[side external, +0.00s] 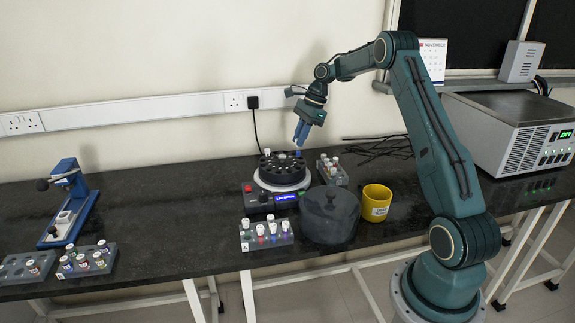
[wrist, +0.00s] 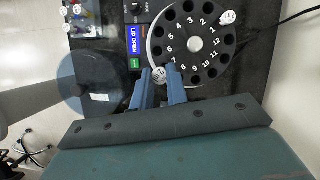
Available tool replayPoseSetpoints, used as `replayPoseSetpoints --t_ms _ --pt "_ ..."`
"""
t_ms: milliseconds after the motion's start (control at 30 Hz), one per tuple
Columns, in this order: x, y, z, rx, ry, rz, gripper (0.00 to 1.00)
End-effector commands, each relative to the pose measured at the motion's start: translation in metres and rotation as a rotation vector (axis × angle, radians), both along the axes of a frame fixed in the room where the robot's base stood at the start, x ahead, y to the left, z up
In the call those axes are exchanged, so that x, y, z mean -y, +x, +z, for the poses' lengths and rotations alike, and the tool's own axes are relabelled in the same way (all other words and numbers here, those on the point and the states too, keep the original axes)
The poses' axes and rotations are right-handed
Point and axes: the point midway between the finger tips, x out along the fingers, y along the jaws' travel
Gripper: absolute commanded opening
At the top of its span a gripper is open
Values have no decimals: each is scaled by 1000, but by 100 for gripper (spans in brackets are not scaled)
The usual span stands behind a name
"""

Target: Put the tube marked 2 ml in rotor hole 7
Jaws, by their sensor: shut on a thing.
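My gripper (side external: 302,132) is over the back right part of the rotor, fingers pointing down. In the wrist view my gripper (wrist: 159,84) is shut on a white-capped tube (wrist: 158,74); the mark on its cap is too small to read. The black rotor (side external: 283,178) has numbered holes. In the wrist view the tube's cap is at the rotor (wrist: 195,72) edge beside number 7, covering the hole area there. I cannot tell whether its tip is inside the hole.
Another white-capped tube (wrist: 228,17) sits in the rotor near number 1. The centrifuge display (side external: 287,197) reads lid open. A dark round lid (side external: 330,215), a yellow cup (side external: 376,203) and tube racks (side external: 266,234) (side external: 332,170) stand close by.

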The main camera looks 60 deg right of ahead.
Motion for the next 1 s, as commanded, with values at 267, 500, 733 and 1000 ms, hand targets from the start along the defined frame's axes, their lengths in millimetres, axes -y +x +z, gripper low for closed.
replayPoseSetpoints --t_ms 267,500,733,1000 --pt "1 -1 -2 -1 1 -3 0" --pt "1 0 -10 -1 2 -1 0" --pt "1 -1 -23 -2 2 -2 0" --pt "1 -1 -36 -2 1 -2 0"
